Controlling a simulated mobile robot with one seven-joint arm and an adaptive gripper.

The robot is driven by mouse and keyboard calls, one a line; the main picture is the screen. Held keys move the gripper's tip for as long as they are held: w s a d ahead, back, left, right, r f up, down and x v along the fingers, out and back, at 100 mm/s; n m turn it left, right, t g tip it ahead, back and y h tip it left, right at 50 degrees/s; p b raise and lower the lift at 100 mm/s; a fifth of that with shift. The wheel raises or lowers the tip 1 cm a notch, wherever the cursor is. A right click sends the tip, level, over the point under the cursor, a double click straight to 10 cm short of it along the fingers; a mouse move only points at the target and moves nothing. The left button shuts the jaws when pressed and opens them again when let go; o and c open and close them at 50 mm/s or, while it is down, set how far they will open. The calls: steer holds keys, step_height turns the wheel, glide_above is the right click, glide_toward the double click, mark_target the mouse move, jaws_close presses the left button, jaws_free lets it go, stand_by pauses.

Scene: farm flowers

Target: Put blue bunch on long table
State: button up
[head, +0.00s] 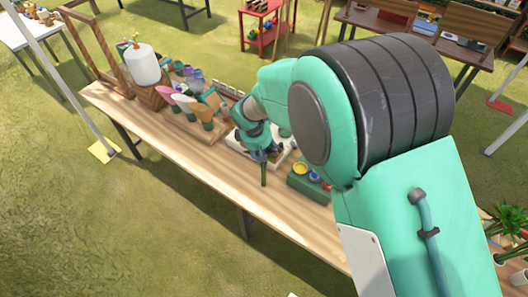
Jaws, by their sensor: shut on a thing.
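The long wooden table (190,150) runs diagonally across the view from upper left to lower right. My gripper (264,154) is over its middle part, in front of a white tray. It is shut on the blue bunch (263,174), whose dark green stem end points down, close above the tabletop. I cannot tell whether the stem end touches the wood. My gripper and arm hide most of the bunch's blooms.
A tray with wrapped cones (184,104) and a white canister (142,64) stand at the left end. The white tray (237,142) lies behind my gripper, and a green box (299,184) with pots is to its right. The front strip is clear.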

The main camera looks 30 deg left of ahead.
steer(key=shift+f, duration=0.15)
steer(key=o, duration=1.6)
steer(key=v, duration=1.2)
